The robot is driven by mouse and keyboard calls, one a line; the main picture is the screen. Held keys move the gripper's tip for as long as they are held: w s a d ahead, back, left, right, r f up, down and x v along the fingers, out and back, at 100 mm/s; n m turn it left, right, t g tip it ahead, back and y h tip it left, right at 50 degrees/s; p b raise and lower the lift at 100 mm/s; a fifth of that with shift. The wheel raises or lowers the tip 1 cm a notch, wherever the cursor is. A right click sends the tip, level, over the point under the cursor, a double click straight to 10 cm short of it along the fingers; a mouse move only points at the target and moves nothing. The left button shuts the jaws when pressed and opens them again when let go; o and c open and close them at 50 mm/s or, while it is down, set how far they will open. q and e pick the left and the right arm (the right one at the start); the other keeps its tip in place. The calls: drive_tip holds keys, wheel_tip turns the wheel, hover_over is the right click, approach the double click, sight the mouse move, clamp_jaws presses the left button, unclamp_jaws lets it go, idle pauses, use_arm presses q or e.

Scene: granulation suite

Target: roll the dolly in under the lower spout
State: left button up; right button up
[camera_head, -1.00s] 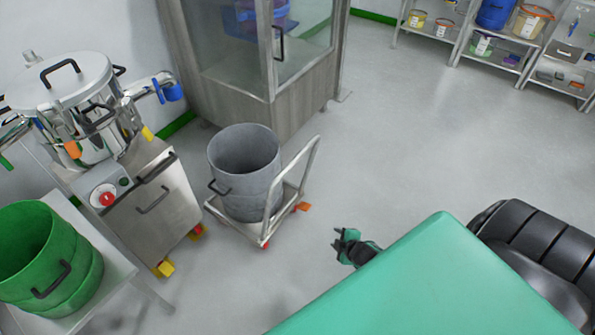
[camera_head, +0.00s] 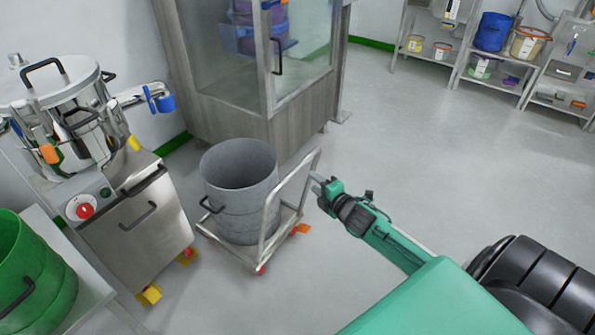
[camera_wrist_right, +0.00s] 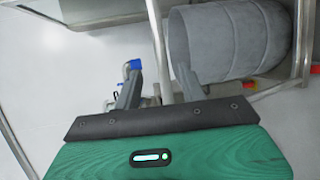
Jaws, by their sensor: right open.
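The dolly (camera_head: 213,232) is a low steel cart with a tall tubular handle (camera_head: 288,205) on its right side and small orange-marked casters. A grey drum (camera_head: 240,190) stands upright on it. My right gripper (camera_head: 322,187) is open beside the top of the handle. In the right wrist view, the handle bar (camera_wrist_right: 158,35) runs between the open fingers (camera_wrist_right: 158,74); I cannot tell whether they touch it. The grey drum (camera_wrist_right: 235,40) lies just beyond. The steel machine (camera_head: 70,115) left of the dolly has several capped fittings; I cannot pick out the lower spout. My left gripper is out of view.
A steel cabinet (camera_head: 150,225) on yellow-marked feet stands close left of the dolly. A glazed booth (camera_head: 235,115) stands behind it. A green drum (camera_head: 35,265) sits front left. Shelving (camera_head: 465,60) lines the back right. Floor to the right is clear.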

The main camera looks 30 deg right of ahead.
sight(299, 170)
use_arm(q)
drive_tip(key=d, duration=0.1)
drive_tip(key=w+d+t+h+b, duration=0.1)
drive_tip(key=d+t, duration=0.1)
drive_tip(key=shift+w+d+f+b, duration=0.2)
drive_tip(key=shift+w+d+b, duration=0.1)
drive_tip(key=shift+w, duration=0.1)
use_arm(e)
drive_tip(key=w, duration=0.3)
drive_tip(key=w+f, duration=0.1)
drive_tip(key=w, duration=0.3)
drive_tip(key=w+f, duration=0.1)
drive_tip(key=w, duration=0.2)
drive_tip(key=shift+w, duration=0.3)
clamp_jaws()
